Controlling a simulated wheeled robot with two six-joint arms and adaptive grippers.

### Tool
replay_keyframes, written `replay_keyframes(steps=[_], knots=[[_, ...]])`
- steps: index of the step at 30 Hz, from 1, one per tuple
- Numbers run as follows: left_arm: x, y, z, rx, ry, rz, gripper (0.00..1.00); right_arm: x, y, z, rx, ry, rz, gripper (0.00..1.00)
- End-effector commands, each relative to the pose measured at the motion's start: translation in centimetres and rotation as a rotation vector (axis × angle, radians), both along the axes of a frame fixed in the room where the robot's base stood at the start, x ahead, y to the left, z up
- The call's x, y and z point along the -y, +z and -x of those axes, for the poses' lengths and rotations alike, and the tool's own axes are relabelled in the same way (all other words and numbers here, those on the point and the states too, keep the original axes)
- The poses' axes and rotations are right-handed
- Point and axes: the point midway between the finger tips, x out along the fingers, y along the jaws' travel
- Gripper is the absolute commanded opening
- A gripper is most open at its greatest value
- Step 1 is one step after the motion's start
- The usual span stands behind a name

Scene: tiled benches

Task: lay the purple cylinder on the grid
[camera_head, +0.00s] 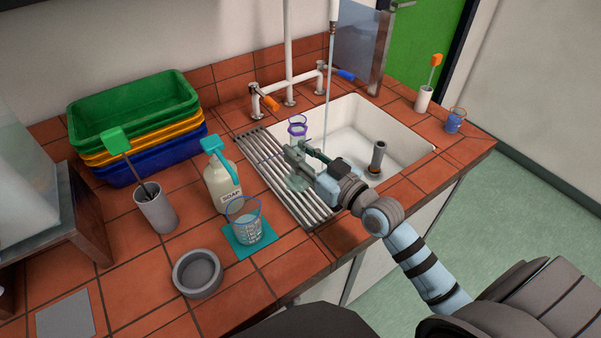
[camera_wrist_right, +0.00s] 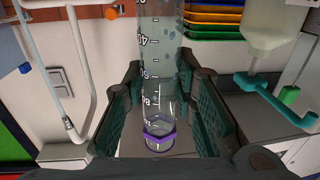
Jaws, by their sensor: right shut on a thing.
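The purple cylinder (camera_head: 297,129) is a clear graduated cylinder with purple at its rim. I cannot tell whether the foot touches the bars. In the right wrist view the cylinder (camera_wrist_right: 160,90) stands between the two green-padded fingers, with its scale marks inverted and its purple ring low. The grid (camera_head: 262,163) is a rack of metal bars left of the sink basin. My left gripper is not in view.
A soap bottle (camera_head: 222,183) and a beaker (camera_head: 247,228) on a teal mat (camera_head: 233,250) stand left of the grid. The tap (camera_head: 289,85) and the white sink (camera_head: 415,150) lie behind and right. A grey bowl (camera_head: 197,273) is at the front left.

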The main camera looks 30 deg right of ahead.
Motion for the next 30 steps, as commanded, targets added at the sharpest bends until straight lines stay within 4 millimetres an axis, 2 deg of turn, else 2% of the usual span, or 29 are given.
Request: replay_keyframes(steps=[1,4,15,16,19,20,30], knots=[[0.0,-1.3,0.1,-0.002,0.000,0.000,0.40,0.0,-1.7,0.0,-0.003,-0.001,-0.002,0.00],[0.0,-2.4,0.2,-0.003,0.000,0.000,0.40,0.0,-3.4,0.0,-0.002,0.000,-0.003,0.00],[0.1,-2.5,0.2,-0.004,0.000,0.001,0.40,0.0,-3.7,0.0,-0.001,0.000,-0.001,0.00],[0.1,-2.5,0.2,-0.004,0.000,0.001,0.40,0.0,-3.7,0.0,-0.002,0.000,0.000,0.27],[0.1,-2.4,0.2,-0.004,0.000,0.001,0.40,0.0,-3.6,0.0,-0.002,0.000,0.000,0.43],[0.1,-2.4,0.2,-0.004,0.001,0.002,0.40,0.0,-3.6,0.0,-0.002,0.000,0.000,0.45],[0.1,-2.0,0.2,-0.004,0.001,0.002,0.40,0.0,-3.1,0.0,-0.002,0.000,0.000,0.45]])
